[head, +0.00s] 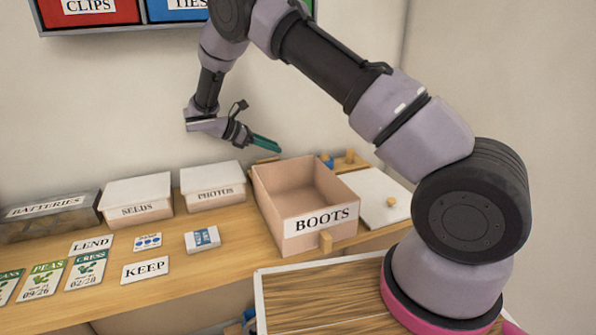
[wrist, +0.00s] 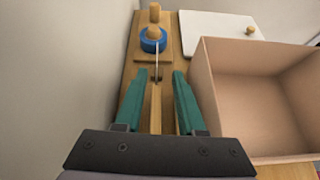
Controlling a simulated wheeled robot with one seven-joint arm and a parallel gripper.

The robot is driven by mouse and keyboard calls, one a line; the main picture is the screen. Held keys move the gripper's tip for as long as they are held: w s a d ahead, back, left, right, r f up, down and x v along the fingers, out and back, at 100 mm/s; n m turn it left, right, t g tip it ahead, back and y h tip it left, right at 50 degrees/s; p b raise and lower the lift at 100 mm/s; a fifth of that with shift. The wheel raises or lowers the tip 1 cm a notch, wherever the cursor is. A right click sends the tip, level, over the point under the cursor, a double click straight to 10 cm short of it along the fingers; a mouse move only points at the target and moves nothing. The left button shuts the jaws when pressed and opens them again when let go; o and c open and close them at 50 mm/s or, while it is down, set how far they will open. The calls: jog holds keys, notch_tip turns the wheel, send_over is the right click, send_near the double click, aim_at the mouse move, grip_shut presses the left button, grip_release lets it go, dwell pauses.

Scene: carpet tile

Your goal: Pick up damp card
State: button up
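A small white card with a row of blue dots (head: 147,242), which looks like the damp card, lies flat on the wooden shelf, between the LEND label and a small blue-and-white packet. It is not in the wrist view. My gripper (head: 264,143) is up near the back wall, above and behind the BOOTS box, well to the right of the card. In the wrist view, my gripper (wrist: 159,76) shows two teal fingers apart with nothing held between them.
The open BOOTS box (head: 274,195) stands beside a white lid (head: 375,193). Closed SEEDS (head: 136,190) and PHOTOS (head: 212,175) boxes and a BATTERIES box (head: 45,232) line the back. A blue ring (wrist: 153,44) sits by a peg.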

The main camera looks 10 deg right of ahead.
jog(key=shift+w+a+f+n, duration=0.2)
jog(key=shift+f+n, duration=0.1)
jog(key=shift+f, duration=0.1)
jog(key=shift+t, duration=0.3)
jog(key=x, duration=0.5)
jog(key=shift+d, duration=0.1)
jog(key=shift+x, duration=2.7)
jog(key=shift+s+d+r, duration=0.1)
jog(key=shift+d, duration=0.05)
grip_shut()
